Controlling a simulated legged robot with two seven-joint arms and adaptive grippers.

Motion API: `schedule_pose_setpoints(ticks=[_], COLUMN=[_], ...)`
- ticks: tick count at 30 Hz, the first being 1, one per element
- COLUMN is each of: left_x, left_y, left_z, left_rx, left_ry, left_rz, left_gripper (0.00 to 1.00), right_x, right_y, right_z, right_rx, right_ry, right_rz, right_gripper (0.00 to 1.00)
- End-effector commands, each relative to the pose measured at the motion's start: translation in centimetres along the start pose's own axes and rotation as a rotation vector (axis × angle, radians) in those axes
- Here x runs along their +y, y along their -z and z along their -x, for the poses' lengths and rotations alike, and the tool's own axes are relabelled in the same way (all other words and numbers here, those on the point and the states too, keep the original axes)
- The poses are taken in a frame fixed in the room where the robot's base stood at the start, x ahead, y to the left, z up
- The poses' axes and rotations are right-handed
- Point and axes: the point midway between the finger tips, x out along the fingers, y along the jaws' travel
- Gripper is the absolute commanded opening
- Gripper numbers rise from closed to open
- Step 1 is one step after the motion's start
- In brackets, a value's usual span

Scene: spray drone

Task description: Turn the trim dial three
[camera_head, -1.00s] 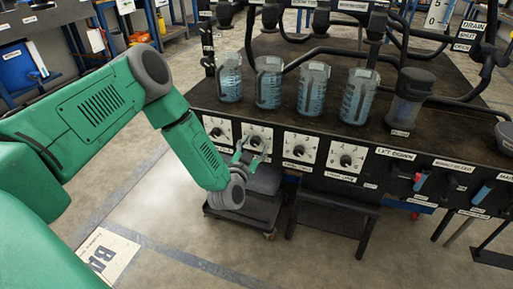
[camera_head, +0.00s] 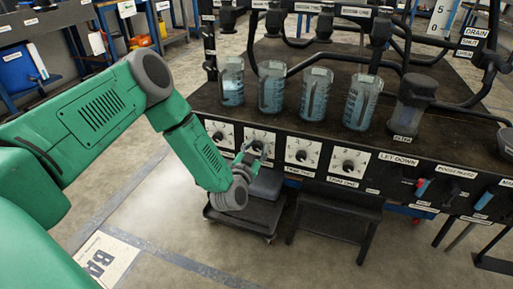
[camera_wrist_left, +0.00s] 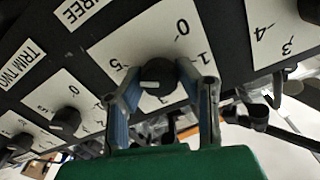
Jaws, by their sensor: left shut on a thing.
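The trim three dial (camera_head: 257,142) is a black knob on a white numbered plate, second from the left in the head view's row. It shows large in the left wrist view (camera_wrist_left: 157,76), with a pale mark on its face. The THREE label (camera_wrist_left: 88,12) is partly cut off beside its plate. My left gripper (camera_head: 250,152) reaches the dial from below. In the left wrist view its two fingers (camera_wrist_left: 160,88) stand on either side of the knob and are shut on it. My right gripper is not in view.
The trim two dial (camera_head: 301,155) and another dial (camera_head: 348,165) sit to the right, with one (camera_head: 219,135) to the left. Several clear beakers (camera_head: 313,95) stand on the bench above. A dark step (camera_head: 333,215) and a wheeled base (camera_head: 243,215) are below.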

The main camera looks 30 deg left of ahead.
Motion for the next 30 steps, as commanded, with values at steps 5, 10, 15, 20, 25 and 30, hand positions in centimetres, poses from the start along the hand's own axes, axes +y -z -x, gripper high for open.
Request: schedule_pose_setpoints(ticks=[5,10,15,20,25,30], left_x=[0.02,0.11,0.12,0.12,0.13,0.14], left_y=[-0.63,-0.68,-0.77,-0.84,-0.91,-0.94], left_z=[0.23,0.27,0.29,0.31,0.35,0.37], left_rx=[-0.016,-0.018,-0.020,-0.021,-0.022,-0.023], left_ry=[-0.003,-0.004,-0.002,0.000,0.002,0.004], left_rz=[0.099,0.243,0.405,0.557,0.718,0.881], left_gripper=[0.00,0.00,0.00,0.00,0.00,0.00], right_x=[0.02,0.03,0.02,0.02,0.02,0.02], right_y=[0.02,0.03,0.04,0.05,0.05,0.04], right_z=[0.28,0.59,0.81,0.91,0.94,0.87], right_rx=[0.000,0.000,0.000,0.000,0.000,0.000], right_ry=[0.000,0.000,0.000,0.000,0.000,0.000], right_rz=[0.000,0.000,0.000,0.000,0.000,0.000], right_gripper=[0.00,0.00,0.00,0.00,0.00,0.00])
